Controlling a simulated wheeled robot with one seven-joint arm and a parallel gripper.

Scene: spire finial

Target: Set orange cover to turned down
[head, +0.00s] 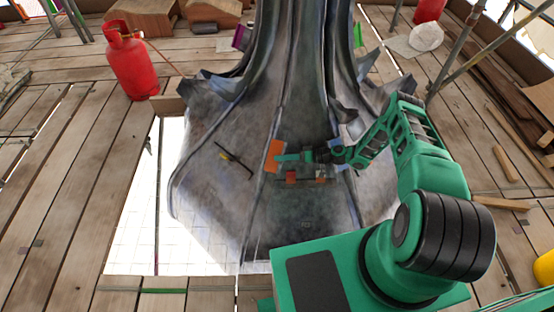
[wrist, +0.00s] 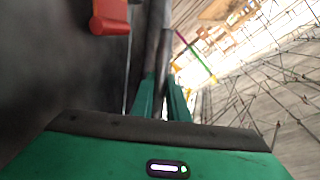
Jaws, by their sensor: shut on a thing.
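The orange cover (head: 273,155) is a small flat panel on the lower, sloping part of the grey spire in the head view. It looks tilted, standing out from the surface. My gripper (head: 281,157) reaches it from the right, its fingertips at the panel's right side. In the wrist view my gripper (wrist: 160,92) has its two green fingers close together around a thin, greyish edge-on piece, which fits the cover's edge. Its orange face is not clear there.
A red block (head: 291,177) and a smaller orange-red piece (head: 320,175) sit on the spire just below my gripper. A red-orange handle (wrist: 110,17) shows in the wrist view. A dark bar (head: 235,162) lies left of the cover. A red gas bottle (head: 131,60) stands on the planks.

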